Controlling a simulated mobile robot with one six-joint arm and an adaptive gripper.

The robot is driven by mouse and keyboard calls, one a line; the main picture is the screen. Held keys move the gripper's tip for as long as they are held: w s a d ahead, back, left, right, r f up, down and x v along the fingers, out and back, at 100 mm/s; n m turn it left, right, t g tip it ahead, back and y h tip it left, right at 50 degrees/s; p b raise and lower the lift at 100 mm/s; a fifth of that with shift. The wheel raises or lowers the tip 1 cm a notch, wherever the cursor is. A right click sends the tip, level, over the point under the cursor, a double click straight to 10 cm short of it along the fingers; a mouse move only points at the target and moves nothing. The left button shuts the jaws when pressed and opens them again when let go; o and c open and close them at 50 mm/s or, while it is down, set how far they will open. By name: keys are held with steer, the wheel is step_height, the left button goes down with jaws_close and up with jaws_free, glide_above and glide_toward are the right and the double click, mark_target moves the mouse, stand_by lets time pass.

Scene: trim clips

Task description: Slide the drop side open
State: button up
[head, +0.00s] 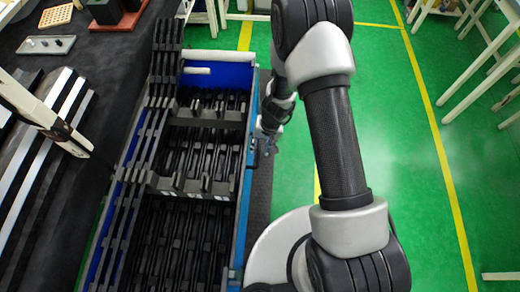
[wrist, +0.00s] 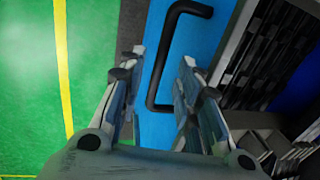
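The drop side is a blue panel with a black bar handle (wrist: 157,62), seen in the wrist view; the blue panel (wrist: 190,40) lies behind it. My gripper (wrist: 162,57) is open, one finger on each side of the handle's long bar. Gaps show between the bar and both fingers, and I cannot tell how deep the bar sits between them. In the head view my gripper (head: 267,141) is small and partly hidden by my arm, beside the right side of the blue crate (head: 218,76). The handle is not clear there.
The crate holds black slotted racks (head: 190,185) with several dark strips. A dark table (head: 110,60) at left carries a tray (head: 46,44), white-and-black strips and small blocks. Green floor (head: 420,150) with yellow lines is open at right, with white frames beyond.

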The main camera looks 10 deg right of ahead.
steer(key=shift+a+f, duration=0.2)
steer(key=shift+f, duration=0.7)
jaws_close()
